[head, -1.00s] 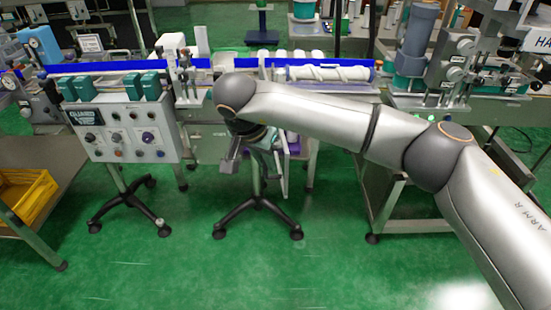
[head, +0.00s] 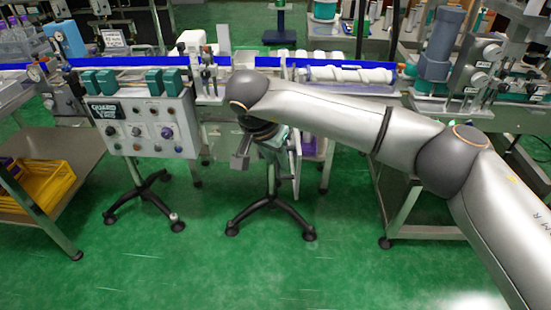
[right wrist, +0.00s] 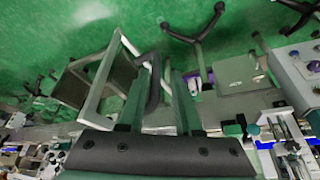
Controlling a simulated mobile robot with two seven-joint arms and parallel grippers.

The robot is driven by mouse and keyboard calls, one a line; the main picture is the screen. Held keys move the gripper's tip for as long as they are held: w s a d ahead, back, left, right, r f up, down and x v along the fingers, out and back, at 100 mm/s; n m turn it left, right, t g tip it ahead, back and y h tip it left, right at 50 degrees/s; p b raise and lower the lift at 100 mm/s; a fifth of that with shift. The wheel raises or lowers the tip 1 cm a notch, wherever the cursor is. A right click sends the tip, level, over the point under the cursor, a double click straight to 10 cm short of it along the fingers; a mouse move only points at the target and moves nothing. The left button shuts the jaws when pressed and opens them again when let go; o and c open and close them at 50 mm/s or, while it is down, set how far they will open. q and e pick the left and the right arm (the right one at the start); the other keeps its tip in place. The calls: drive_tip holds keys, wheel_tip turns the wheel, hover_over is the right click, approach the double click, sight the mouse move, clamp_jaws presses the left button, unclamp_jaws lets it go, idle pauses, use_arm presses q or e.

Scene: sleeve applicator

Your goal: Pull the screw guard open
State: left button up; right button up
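In the head view, the white screw (head: 350,75) lies along the blue conveyor at the back. A pale metal frame, which looks like the screw guard (head: 298,160), hangs below the conveyor edge beside my right gripper (head: 272,150). In the right wrist view, this frame also shows at the left (right wrist: 95,85). A dark curved bar, apparently its handle (right wrist: 153,85), lies between the fingers of my right gripper (right wrist: 160,75). The bar is close to the left finger, with a gap to the right finger; contact is unclear. My left gripper is out of view.
A control panel (head: 152,128) on a wheeled stand is left of my right gripper. Another black stand base (head: 270,205) is on the floor below the gripper. A yellow crate (head: 45,182) sits on a side table at the left. The green floor in front is clear.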

drive_tip(key=shift+o, duration=0.8)
drive_tip(key=v, duration=1.2)
drive_tip(key=shift+r, duration=0.25)
drive_tip(key=shift+a, duration=0.1)
